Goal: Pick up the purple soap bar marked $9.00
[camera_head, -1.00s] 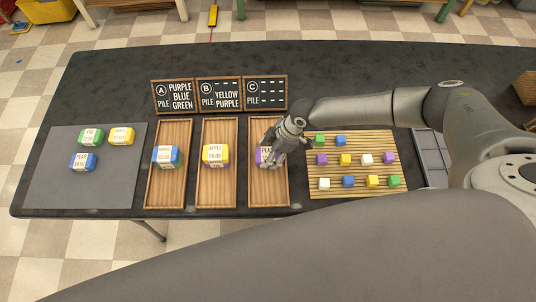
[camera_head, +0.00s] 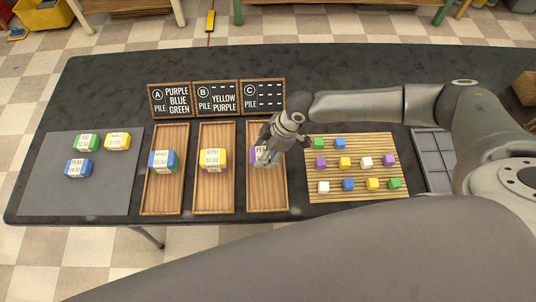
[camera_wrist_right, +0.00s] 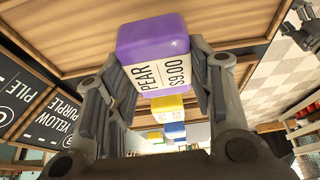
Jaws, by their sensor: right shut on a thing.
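The purple soap bar (camera_wrist_right: 150,38), with a white label reading PEAR $9.00, sits between the fingers of my right gripper (camera_wrist_right: 158,68) in the right wrist view. The fingers are shut on its two sides. In the head view my right gripper (camera_head: 270,150) is over the wooden tray (camera_head: 267,195) under the C sign. It hides much of the purple bar there; only part of its label and purple edge shows. I cannot tell whether the bar is clear of the tray. Dark jointed parts at the top right of the wrist view look like my left gripper (camera_wrist_right: 304,22), cut off by the edge.
A yellow bar (camera_head: 213,154) lies in tray B and a blue bar (camera_head: 162,155) in tray A. Several bars rest on the grey mat (camera_head: 100,190). Small coloured cubes stand on a slatted board (camera_head: 325,193) to the right. Signs (camera_head: 217,97) stand behind the trays.

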